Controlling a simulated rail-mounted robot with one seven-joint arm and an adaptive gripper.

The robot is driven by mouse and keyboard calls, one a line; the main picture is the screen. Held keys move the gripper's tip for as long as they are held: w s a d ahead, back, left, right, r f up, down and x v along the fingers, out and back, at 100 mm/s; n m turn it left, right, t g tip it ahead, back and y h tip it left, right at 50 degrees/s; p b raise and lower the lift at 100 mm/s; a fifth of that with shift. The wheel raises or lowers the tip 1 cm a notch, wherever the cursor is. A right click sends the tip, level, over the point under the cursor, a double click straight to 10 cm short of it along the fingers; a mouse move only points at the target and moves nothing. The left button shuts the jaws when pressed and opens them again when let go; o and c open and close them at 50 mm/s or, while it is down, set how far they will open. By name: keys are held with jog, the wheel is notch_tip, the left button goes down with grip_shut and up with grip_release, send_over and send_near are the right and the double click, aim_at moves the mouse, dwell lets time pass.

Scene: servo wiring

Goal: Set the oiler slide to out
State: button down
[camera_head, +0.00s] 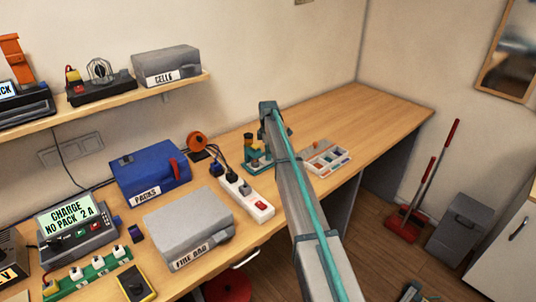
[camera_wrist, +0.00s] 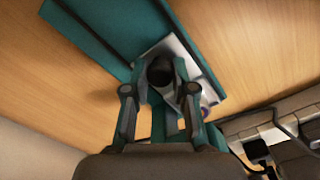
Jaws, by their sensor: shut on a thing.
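The oiler (camera_head: 257,160) is a small teal fixture with an amber-topped part, on the bench beside the power strip. My arm partly hides it in the head view. In the wrist view, a teal base (camera_wrist: 95,35) with a dark groove runs diagonally, with a pale metal plate (camera_wrist: 180,52) against it. A dark round knob (camera_wrist: 160,73), apparently the slide's knob, stands at the plate between my fingers. My gripper (camera_wrist: 160,90) is shut on this knob. The slide's exact position and its markings cannot be read.
A white power strip (camera_head: 246,197) with plugs and cables lies left of my arm, and a compartment tray (camera_head: 326,158) lies to the right. A blue case (camera_head: 150,174) and a grey case (camera_head: 188,228) stand further left. The bench's far right end (camera_head: 385,105) is clear.

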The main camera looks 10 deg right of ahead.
jog(key=w+d, duration=0.1)
jog(key=d, duration=0.1)
jog(key=w+d+b, duration=0.1)
jog(key=w+d, duration=0.1)
jog(key=d, duration=0.1)
jog(key=w+d, duration=0.1)
jog(key=d, duration=0.1)
jog(key=shift+w+d, duration=0.2)
jog(key=shift+w, duration=0.15)
jog(key=shift+d, duration=0.1)
jog(key=c, duration=0.9)
grip_release()
jog(key=shift+d, duration=0.15)
jog(key=shift+c, duration=0.2)
jog(key=shift+r, duration=0.1)
notch_tip(320, 180, up, 12)
